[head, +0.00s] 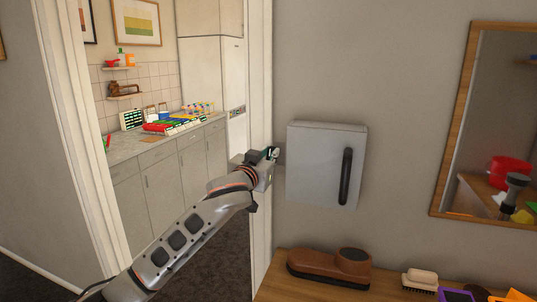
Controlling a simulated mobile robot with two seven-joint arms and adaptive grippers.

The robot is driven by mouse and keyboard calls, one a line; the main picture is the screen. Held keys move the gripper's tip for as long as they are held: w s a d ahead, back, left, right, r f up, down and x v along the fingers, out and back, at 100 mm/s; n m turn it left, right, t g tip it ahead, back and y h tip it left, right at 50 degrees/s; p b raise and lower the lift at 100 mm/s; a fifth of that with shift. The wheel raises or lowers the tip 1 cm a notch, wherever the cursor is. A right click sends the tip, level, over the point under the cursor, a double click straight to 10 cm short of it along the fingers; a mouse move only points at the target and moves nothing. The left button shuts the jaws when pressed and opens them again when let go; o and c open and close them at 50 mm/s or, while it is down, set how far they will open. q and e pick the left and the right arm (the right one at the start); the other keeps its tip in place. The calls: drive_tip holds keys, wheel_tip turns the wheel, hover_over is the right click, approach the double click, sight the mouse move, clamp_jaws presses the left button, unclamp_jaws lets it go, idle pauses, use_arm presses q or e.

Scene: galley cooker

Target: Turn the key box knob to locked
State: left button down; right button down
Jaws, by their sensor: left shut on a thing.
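The key box (318,150) is a grey box on the wall right of the doorway, with its door shut. A dark upright bar handle (346,176) is on the right part of its front. My left gripper (272,154) is at the box's left side, by the door frame. It is shut on what appears to be the knob at that side. The knob is mostly hidden by the fingers, so how far it is turned cannot be told. My right gripper is not in view.
A wooden shelf below the box holds a brown rounded object (328,267), a brush (420,279) and other small items. A wood-framed mirror (452,130) hangs at right. Through the doorway is a kitchen counter (130,154). The wall between box and mirror is clear.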

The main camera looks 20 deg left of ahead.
use_arm(q)
drive_tip(key=shift+d+f+m, duration=0.15)
drive_tip(key=shift+f+m, duration=0.05)
drive_tip(key=shift+m, duration=2.55)
drive_tip(key=shift+d+f+m, duration=0.2)
drive_tip(key=shift+m, duration=2.5)
drive_tip(key=shift+d+f+m, duration=0.15)
drive_tip(key=shift+f+m, duration=0.05)
drive_tip(key=shift+m, duration=2.55)
drive_tip(key=c, duration=2)
unclamp_jaws()
drive_tip(key=shift+w+f, duration=0.1)
drive_tip(key=s, duration=1.2)
drive_tip(key=shift+a, duration=0.15)
drive_tip(key=shift+f, duration=0.1)
